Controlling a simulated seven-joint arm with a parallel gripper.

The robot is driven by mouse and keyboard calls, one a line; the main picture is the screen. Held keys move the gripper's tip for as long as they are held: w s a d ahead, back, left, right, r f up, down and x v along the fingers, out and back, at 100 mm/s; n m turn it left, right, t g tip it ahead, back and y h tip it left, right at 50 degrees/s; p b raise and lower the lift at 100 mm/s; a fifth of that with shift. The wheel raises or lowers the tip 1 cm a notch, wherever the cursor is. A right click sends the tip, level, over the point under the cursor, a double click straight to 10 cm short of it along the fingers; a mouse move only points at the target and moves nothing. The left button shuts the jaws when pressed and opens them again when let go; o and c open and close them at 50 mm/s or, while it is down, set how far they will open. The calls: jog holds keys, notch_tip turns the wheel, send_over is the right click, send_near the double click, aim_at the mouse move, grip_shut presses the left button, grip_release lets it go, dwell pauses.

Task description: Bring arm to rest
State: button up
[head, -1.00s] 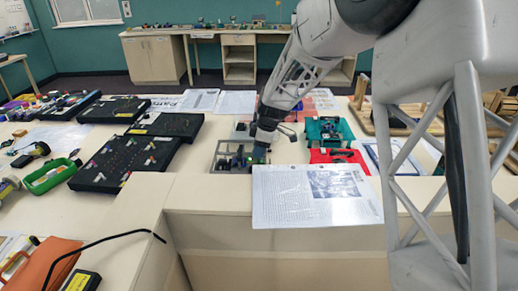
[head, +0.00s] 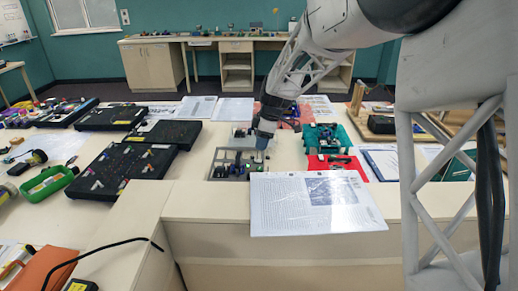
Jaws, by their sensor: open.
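My arm reaches in from the upper right in the head view. My gripper (head: 262,141) points down over the table (head: 215,137), just above and beside the right part of a grey tray (head: 214,170) with small dark parts in it. The jaws are small in this view. I see nothing held between them. Whether the fingertips touch anything cannot be told.
A printed sheet (head: 285,212) lies at the table's front edge. A red tray (head: 340,166) and a teal one (head: 322,133) stand to the right. Black boards (head: 124,172) and a green bin (head: 48,182) are at left. Bare table lies left of the grey tray.

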jog(key=shift+d+r, duration=0.15)
jog(key=shift+r, duration=0.5)
jog(key=s+d+r+m+h, duration=0.1)
jog(key=s+d+r+m, duration=0.25)
jog(key=s, duration=0.35)
jog(key=s+d+r+m+t, duration=0.1)
jog(key=s+d+r+m, duration=0.25)
jog(key=s, duration=0.45)
jog(key=s+d+r+m+h, duration=0.1)
jog(key=s+d+r+m, duration=0.1)
jog(key=s+d, duration=0.4)
jog(key=s+d+f+m, duration=0.1)
jog(key=s+d+m, duration=0.2)
jog(key=s, duration=0.9)
jog(key=s+d+f+m+t+h, duration=0.1)
jog(key=s+m, duration=0.5)
jog(key=s, duration=0.6)
jog(key=shift+d+t, duration=0.3)
jog(key=shift+d, duration=0.6)
